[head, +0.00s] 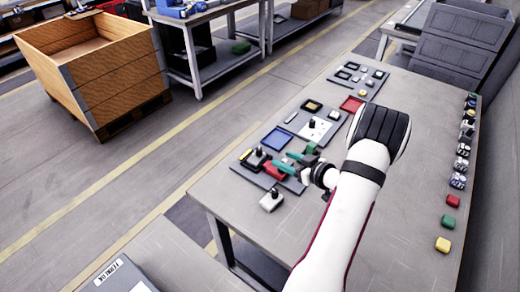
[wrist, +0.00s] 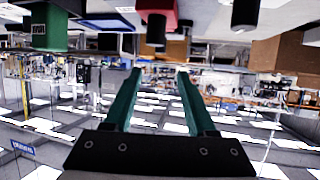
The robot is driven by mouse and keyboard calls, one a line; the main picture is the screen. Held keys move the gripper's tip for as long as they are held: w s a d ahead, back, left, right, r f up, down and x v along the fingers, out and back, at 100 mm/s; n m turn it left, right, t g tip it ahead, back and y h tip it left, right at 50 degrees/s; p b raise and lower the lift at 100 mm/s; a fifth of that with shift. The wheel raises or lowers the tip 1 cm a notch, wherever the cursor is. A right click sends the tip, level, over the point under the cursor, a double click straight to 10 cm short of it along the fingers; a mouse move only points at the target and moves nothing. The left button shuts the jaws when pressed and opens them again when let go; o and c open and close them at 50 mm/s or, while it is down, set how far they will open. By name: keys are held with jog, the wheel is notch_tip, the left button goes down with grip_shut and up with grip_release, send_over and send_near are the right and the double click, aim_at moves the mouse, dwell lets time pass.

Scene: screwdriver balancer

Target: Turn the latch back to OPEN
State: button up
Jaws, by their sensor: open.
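My gripper (head: 283,161) is low over the near left part of the table, its two green fingers apart and pointing left. They also show in the wrist view (wrist: 159,74), with nothing between them. A white plate with a black knob (head: 313,126) lies beyond the gripper; I cannot tell whether it is the latch. A dark-knobbed piece (head: 258,153) stands just left of the fingertips. A red piece (head: 273,171) is beside the fingers, partly hidden. No OPEN marking is legible. In the wrist view, a red part (wrist: 157,10) and a black cylinder (wrist: 245,14) hang from the top edge.
A pale block with a black knob (head: 271,200) stands at the near table edge. Several coloured blocks line the right edge (head: 448,221). The table's middle right is clear.

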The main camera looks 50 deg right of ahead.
aim_at(261, 150)
jog(key=x, duration=1.3)
jog(key=shift+w, duration=0.35)
jog(key=shift+c, duration=0.2)
grip_shut()
